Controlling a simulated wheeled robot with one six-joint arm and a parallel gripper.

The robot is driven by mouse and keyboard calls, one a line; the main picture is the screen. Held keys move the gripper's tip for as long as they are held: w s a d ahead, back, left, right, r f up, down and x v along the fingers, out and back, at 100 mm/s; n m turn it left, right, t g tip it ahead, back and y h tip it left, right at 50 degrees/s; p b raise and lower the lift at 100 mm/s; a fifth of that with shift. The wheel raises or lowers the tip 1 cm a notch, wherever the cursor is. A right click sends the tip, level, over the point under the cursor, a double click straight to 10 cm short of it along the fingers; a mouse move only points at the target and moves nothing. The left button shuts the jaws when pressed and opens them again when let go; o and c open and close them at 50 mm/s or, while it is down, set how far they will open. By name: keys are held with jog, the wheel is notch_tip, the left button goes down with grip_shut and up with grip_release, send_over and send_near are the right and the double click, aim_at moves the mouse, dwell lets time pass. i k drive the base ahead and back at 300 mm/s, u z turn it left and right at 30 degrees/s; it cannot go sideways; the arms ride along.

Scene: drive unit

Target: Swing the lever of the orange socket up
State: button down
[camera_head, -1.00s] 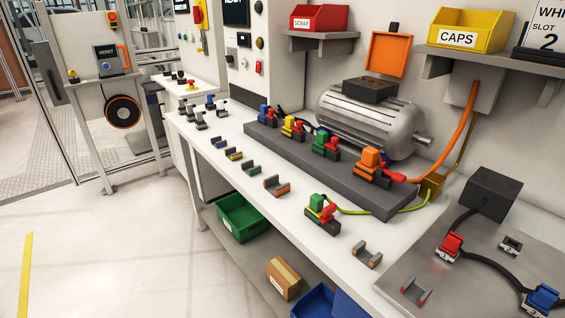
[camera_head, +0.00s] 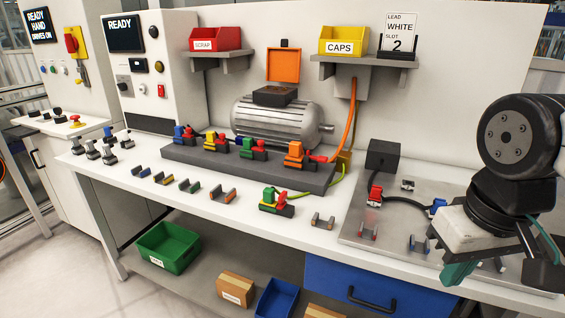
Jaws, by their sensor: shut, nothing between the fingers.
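The orange socket (camera_head: 296,153) sits at the right part of the dark grey block in front of the motor. A red lever-like part (camera_head: 317,158) lies low at its right side, where the orange cable (camera_head: 352,115) comes down. The lever's exact angle is too small to tell. My gripper (camera_head: 460,272) is at the right, over the front of the metal plate, well apart from the orange socket. It is shut and empty, with teal fingertips pointing down.
Blue, yellow and green sockets stand left of the orange one on the block (camera_head: 210,165). A loose green socket (camera_head: 274,200) and several small clips lie in front. The metal plate (camera_head: 360,225) carries red and blue connectors. A shelf with the yellow bin (camera_head: 343,41) overhangs behind.

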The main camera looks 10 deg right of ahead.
aim_at(323, 159)
jog(key=k, duration=0.65)
jog(key=u, duration=0.75)
jog(key=i, duration=1)
jog(key=z, duration=0.5)
jog(key=i, duration=0.65)
jog(key=z, duration=0.65)
